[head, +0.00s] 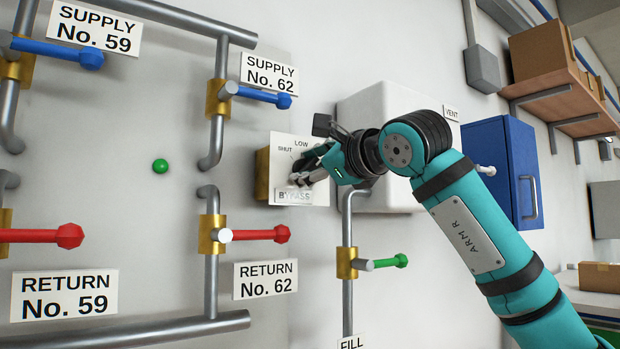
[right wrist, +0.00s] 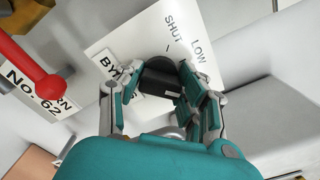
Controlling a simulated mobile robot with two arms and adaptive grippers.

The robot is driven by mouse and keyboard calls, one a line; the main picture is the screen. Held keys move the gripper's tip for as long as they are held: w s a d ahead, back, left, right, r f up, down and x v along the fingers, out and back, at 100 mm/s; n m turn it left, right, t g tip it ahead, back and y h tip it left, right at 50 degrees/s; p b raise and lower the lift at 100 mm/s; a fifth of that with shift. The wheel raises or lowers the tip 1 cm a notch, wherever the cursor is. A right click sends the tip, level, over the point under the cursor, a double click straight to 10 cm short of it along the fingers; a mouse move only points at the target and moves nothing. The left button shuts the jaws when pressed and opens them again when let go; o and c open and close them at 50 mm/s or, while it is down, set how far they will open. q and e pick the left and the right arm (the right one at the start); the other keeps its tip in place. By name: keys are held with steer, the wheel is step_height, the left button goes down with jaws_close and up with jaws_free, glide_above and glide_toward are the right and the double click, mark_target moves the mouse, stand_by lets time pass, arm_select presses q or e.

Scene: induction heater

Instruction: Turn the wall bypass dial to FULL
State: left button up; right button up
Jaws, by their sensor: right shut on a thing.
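The bypass dial is a black round knob (right wrist: 158,76) on a white wall plate (head: 283,148) marked SHUT, LOW and BYPASS. My right gripper (head: 308,172) is at the plate, and its fingers hide most of the dial in the head view. In the right wrist view my right gripper (right wrist: 155,88) has its fingers on both sides of the knob and is shut on it. A tick mark on the plate shows near SHUT. I see no FULL label, and I cannot tell which mark the dial points to. My left gripper is not in view.
A green-handled fill valve (head: 385,262) is below the plate. A red return handle (head: 262,235) and a blue supply handle (head: 268,97) stick out to the left. A white box (head: 365,105) and a blue cabinet (head: 500,165) are to the right.

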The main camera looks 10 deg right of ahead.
steer(key=m+b, duration=0.1)
steer(key=m, duration=0.1)
steer(key=m+b, duration=0.1)
steer(key=m, duration=0.1)
steer(key=shift+f+m, duration=0.2)
steer(key=shift+m, duration=0.1)
steer(key=m+b, duration=0.1)
steer(key=m, duration=0.3)
steer(key=shift+w, duration=0.1)
steer(key=shift+m, duration=0.3)
steer(key=o, duration=1.2)
steer(key=shift+r, duration=0.1)
steer(key=shift+s+d+r, duration=0.1)
steer(key=shift+s, duration=0.25)
steer(key=v, duration=1.1)
steer(key=shift+s+d, duration=0.1)
steer(key=shift+s, duration=0.1)
